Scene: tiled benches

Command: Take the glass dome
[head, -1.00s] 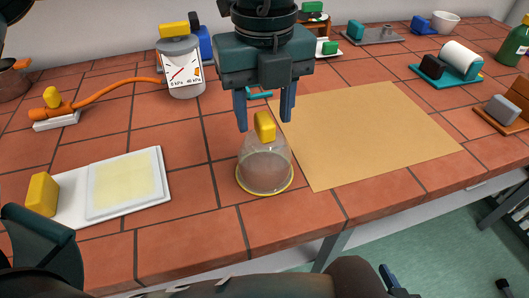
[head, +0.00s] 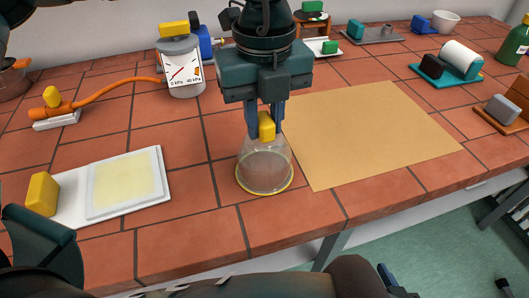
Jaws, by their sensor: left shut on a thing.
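The glass dome (head: 264,172) is a clear, tapered cover with a yellow rim at its base and a yellow block-shaped knob (head: 267,126) on top. It stands upright on the tiled bench, near the front edge. My left gripper (head: 265,126) points straight down over it and is shut on the knob, one finger on each side. The dome's base still appears to rest on the tiles. Nothing clear shows inside the dome. I cannot make out my right gripper.
A tan sheet (head: 372,135) lies right of the dome. A white tray with a pale yellow pad (head: 124,185) and a yellow block (head: 42,194) are left. A gauge jar (head: 181,72) with an orange hose (head: 117,88) stands behind. Bare tiles surround the dome's left side.

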